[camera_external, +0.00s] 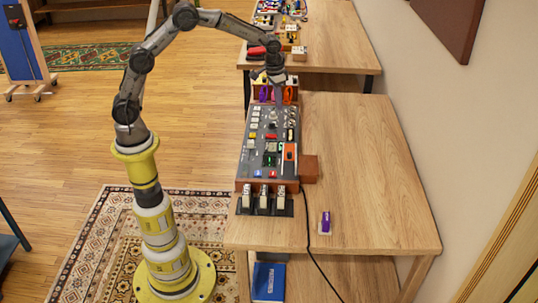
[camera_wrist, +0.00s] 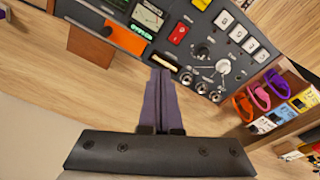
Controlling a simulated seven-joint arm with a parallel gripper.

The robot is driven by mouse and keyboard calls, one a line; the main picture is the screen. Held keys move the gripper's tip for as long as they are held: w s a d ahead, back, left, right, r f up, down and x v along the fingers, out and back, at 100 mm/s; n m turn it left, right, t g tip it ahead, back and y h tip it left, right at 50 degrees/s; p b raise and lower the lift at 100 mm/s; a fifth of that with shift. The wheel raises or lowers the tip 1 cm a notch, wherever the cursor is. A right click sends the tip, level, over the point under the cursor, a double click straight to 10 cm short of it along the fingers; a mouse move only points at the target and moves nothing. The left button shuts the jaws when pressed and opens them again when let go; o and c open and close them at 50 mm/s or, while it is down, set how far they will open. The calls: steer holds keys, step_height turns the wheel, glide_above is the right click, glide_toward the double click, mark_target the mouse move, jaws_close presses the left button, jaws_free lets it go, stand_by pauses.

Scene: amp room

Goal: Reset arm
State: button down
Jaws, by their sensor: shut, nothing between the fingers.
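My gripper (camera_external: 276,86) hangs above the far end of a grey control panel (camera_external: 258,165) on the wooden table. In the wrist view my gripper (camera_wrist: 161,72) shows as two purple-grey fingers lying side by side, shut and empty. Their tips overlap the edge of the control panel (camera_wrist: 215,25) in that picture; I cannot tell whether they touch it. The panel carries white square buttons, knobs, a red switch (camera_wrist: 179,33) and an orange block (camera_wrist: 124,38).
Coloured clips (camera_wrist: 258,95) stand in a holder beyond the panel. Levers (camera_external: 264,201) sit at the panel's near end. A purple item (camera_external: 325,222) lies near the table's front, and a black cable runs off that edge. The table's right side (camera_external: 365,150) is clear. Another cluttered table stands behind.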

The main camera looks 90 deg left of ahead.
steer(key=s+d+r+m+t, duration=0.1)
steer(key=s+d+r+t, duration=0.1)
steer(key=s+d+r, duration=0.65)
steer(key=s+d+r+m+t, duration=0.25)
steer(key=s+r, duration=0.25)
steer(key=r, duration=0.6)
steer(key=s+d, duration=0.4)
steer(key=s, duration=0.7)
steer(key=s+f+m, duration=0.2)
steer(key=s+f, duration=0.4)
steer(key=s, duration=0.2)
steer(key=shift+s+d+f, duration=0.25)
steer(key=shift+s+d, duration=0.1)
steer(key=shift+s, duration=0.05)
